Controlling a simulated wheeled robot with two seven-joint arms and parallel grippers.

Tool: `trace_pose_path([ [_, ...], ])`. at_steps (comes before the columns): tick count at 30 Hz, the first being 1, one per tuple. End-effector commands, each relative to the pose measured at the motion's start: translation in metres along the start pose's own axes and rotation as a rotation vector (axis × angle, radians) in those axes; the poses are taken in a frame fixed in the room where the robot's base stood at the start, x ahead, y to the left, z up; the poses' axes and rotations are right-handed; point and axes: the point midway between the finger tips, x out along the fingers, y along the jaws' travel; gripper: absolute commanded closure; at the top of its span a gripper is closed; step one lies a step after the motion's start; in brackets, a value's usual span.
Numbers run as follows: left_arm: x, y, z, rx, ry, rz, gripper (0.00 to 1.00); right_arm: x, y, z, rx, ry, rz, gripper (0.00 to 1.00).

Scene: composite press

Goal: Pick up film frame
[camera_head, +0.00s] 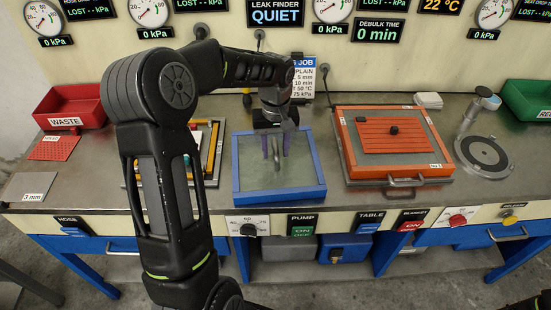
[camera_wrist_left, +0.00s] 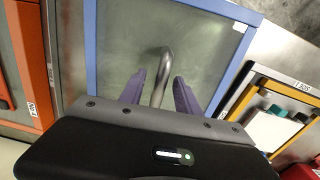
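The film frame (camera_head: 236,190) is a blue square frame with a greenish translucent sheet, lying flat near the front of the bench. A bent metal handle (camera_head: 277,166) stands up at its middle. My left gripper (camera_head: 275,154) points down over the frame with its two purple fingers apart. In the left wrist view the frame (camera_wrist_left: 91,50) surrounds the fingers. The handle (camera_wrist_left: 163,72) shows between the fingers (camera_wrist_left: 160,88), with a gap visible on both sides. Whether the fingertips reach down past the handle's top is hard to tell.
An orange platen (camera_head: 345,150) with a handle stands close on the right. A yellow-edged tray (camera_head: 213,150) lies on the left, partly behind my left arm. A red waste bin (camera_head: 75,105) sits at far left, and a round gauge stand (camera_head: 484,152) at right.

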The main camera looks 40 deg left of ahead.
Motion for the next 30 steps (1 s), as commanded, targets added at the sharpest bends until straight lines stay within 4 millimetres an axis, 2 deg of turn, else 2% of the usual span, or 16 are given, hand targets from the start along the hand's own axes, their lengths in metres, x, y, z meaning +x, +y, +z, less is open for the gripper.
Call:
trace_pose_path([
  [17, 0.0005, 0.0001, -0.0002, 0.000, 0.000, 0.000, 0.61, 0.0003, 0.0001, 0.0001, 0.000, 0.000, 0.000, 0.64],
  [30, 0.0005, 0.0001, -0.0001, 0.000, 0.000, 0.000, 0.96, 0.0002, 0.0001, 0.0001, 0.000, 0.000, 0.000, 0.64],
])
